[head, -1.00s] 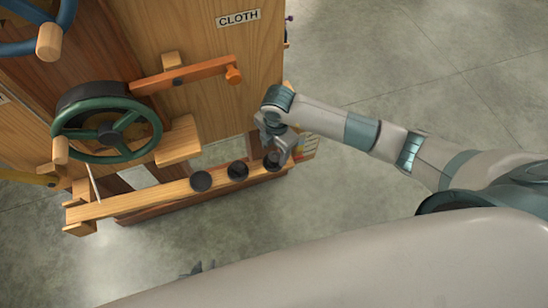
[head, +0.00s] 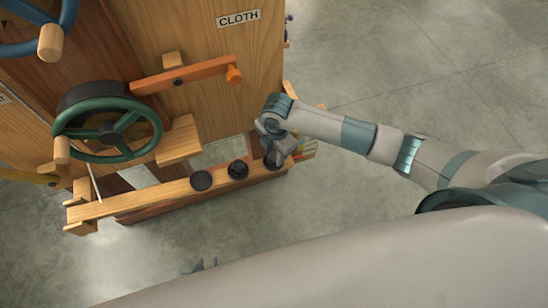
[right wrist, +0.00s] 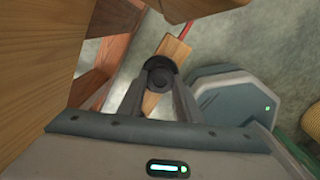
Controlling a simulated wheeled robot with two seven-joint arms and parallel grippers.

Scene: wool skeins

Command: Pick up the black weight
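Three black weights stand in a row on a wooden beam (head: 150,196) in the head view: one at the left (head: 201,181), one in the middle (head: 238,169), and one at the right end (head: 271,160). My right gripper (head: 276,156) is down at the right-end weight and partly covers it. In the right wrist view this black weight (right wrist: 159,73) sits between the two fingertips (right wrist: 160,82). Whether the fingers press on it is not clear. The weight appears to rest on the beam. A small dark tip of my left gripper (head: 199,267) shows at the bottom, mostly hidden.
A wooden cabinet (head: 205,30) with a CLOTH label (head: 239,18) stands behind the beam. A green handwheel (head: 107,130) and an orange lever (head: 185,76) stick out above it. The grey floor is open to the right.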

